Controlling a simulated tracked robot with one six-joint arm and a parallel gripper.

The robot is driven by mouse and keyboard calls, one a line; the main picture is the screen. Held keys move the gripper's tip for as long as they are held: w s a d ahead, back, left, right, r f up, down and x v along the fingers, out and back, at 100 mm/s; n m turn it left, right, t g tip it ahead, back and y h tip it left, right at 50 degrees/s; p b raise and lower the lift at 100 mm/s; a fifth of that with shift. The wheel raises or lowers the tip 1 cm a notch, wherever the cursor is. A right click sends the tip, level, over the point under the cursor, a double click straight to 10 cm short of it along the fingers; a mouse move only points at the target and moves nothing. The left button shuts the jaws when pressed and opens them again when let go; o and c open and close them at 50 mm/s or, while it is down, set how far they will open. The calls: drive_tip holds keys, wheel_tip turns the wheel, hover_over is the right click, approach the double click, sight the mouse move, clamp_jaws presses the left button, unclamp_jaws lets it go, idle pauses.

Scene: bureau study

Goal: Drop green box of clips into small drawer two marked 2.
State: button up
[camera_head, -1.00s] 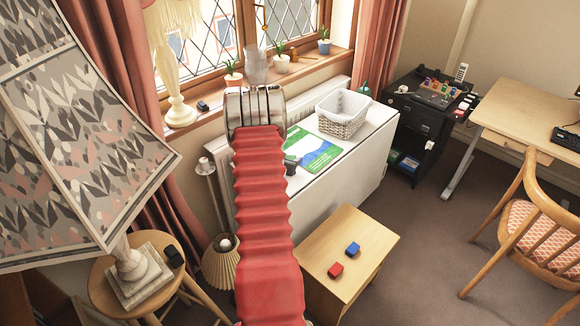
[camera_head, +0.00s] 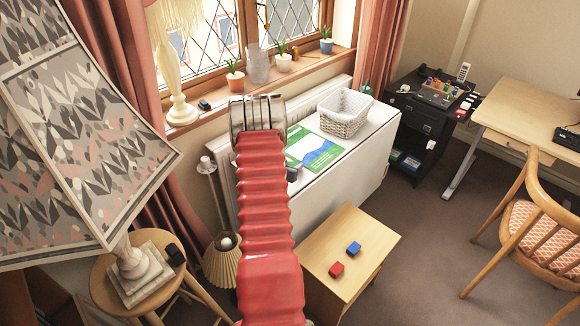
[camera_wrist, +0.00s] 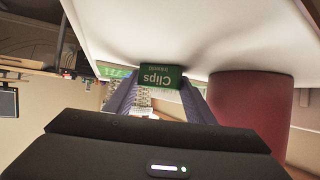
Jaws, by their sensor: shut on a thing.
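The green box of clips (camera_wrist: 161,76) is between the two fingers of my gripper (camera_wrist: 158,86) in the wrist view. Its "Clips" label appears upside down there. My gripper is shut on the box, and a pale surface is close to it in that view. In the head view my red arm hides the box and most of the gripper. I cannot make out a drawer marked 2 in either view.
A white table (camera_head: 352,168) holds a white basket (camera_head: 345,112) and a green-blue booklet (camera_head: 313,149). A wooden cabinet (camera_head: 322,250) carries a red block and a blue block. A black cabinet (camera_head: 418,118), desk (camera_head: 520,112) and chair (camera_head: 530,215) stand right. A patterned lampshade (camera_head: 85,140) is near left.

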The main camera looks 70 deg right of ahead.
drive_tip(key=o, duration=1)
drive_tip(key=shift+o, duration=0.2)
drive_tip(key=shift+a+r, duration=0.2)
drive_tip(key=v, duration=1.1)
drive_tip(key=shift+a+r, duration=0.1)
drive_tip(key=shift+a, duration=0.15)
drive_tip(key=shift+c, duration=0.6)
